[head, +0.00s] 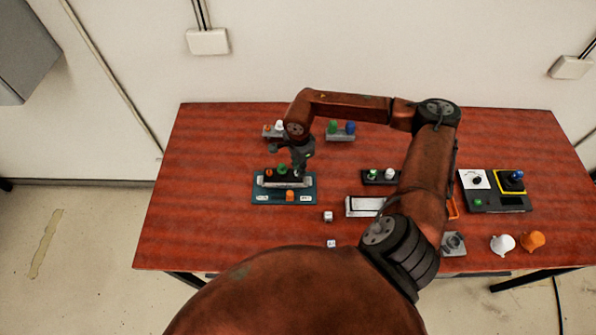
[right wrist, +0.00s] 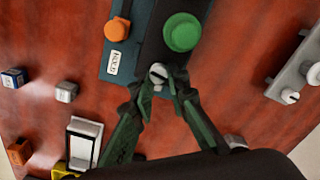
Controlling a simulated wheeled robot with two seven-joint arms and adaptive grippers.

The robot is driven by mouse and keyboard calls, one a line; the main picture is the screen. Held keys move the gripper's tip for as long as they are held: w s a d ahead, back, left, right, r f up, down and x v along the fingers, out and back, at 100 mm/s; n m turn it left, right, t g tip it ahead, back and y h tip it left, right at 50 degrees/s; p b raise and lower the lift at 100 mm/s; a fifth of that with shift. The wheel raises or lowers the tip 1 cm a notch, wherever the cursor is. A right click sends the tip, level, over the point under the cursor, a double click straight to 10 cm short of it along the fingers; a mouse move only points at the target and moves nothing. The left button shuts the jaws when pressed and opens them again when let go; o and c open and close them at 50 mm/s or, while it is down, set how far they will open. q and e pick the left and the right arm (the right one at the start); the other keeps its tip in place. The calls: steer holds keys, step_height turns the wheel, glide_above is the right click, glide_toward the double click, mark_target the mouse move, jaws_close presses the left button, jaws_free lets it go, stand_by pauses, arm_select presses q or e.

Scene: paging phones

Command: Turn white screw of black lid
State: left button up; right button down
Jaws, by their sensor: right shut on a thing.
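A black lid (right wrist: 167,42) lies on a teal base (right wrist: 117,30) with an orange button and a small white label. In the head view, this teal base (head: 262,198) is at the left of the table. The white screw (right wrist: 158,72) is at one end of the lid, beside a larger green knob (right wrist: 183,32). My right gripper (right wrist: 160,88) is shut on the white screw, its dark green fingers on either side of it. In the head view, my right gripper (head: 298,172) points down and hides the screw. My left gripper is not in view.
A second black piece with green and white knobs (head: 380,177) lies mid-table, near a white panel (head: 364,206). Small cubes (head: 328,216) lie in front. Grey holders with knobs (head: 340,136) stand behind. A dark console (head: 495,200) and white and orange cones (head: 502,244) are right.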

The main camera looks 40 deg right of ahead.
steer(key=shift+n+b, duration=0.3)
steer(key=shift+n, duration=0.2)
steer(key=c, duration=1.8)
jaws_free()
steer(key=shift+c, duration=0.2)
steer(key=shift+r, duration=0.15)
step_height(320, 180, up, 12)
